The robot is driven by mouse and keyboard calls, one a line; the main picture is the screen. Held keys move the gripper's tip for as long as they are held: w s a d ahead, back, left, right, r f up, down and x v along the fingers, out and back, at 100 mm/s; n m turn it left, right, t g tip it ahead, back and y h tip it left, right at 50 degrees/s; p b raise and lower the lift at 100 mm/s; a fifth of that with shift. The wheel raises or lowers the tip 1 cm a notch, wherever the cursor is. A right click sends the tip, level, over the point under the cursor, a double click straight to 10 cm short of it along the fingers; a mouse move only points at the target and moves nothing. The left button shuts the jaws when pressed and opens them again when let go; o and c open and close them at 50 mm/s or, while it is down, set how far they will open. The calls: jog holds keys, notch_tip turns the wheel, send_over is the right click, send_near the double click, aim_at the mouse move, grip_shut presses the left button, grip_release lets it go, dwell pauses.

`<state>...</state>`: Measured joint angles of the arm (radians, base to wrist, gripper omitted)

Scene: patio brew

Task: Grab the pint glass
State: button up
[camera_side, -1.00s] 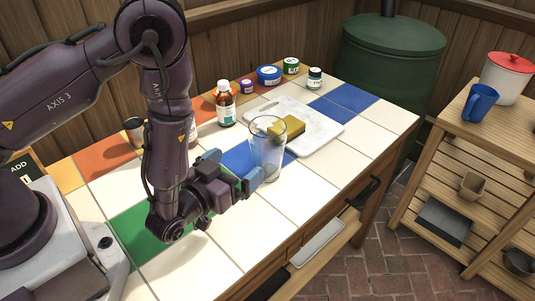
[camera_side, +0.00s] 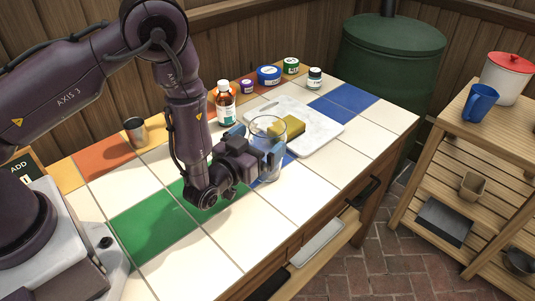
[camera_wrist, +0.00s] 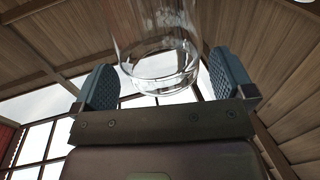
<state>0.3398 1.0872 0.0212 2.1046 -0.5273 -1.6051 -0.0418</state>
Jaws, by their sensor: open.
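The clear pint glass (camera_side: 268,165) stands upright on the tiled counter, in front of the white board. My gripper (camera_side: 258,148) is open at the glass, with its blue-grey fingers on either side of it. In the wrist view the glass (camera_wrist: 158,50) sits between the two open fingers of my gripper (camera_wrist: 163,82). A gap shows between the glass and each finger there. In the side view my fingers hide part of the glass.
A white board (camera_side: 318,130) with a yellow sponge (camera_side: 286,127) lies just behind the glass. A brown bottle (camera_side: 226,104), a metal cup (camera_side: 135,131) and several small jars stand along the back. The counter's front tiles are clear.

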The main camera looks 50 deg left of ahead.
jog(key=shift+w+a+r, duration=0.1)
jog(key=shift+w+a, duration=0.05)
jog(key=shift+w, duration=0.55)
jog(key=shift+w+a+r, duration=0.1)
jog(key=shift+w+a, duration=0.05)
jog(key=shift+w, duration=0.55)
jog(key=c, duration=1.2)
